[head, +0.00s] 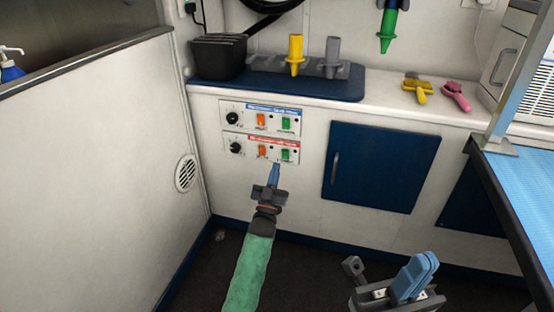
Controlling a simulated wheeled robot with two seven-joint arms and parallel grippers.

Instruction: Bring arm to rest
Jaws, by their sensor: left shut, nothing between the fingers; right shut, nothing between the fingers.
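My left gripper (275,170) is at the end of a green-sleeved arm that comes up from the bottom of the head view. Its blue fingers are shut and empty. The fingertips are just below the lower switch panel (260,149), near its green switch (286,155); I cannot tell whether they touch the panel. My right gripper (427,262) is low at the bottom right, with its blue fingers shut together and empty. The rest of the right arm is out of view.
The upper panel (260,119) sits above the lower one. A counter holds a black bin (218,57), a yellow nozzle (296,54), and yellow (418,90) and pink (456,97) brushes. A blue-topped table (527,180) edges the right side. A white partition (95,170) is on the left.

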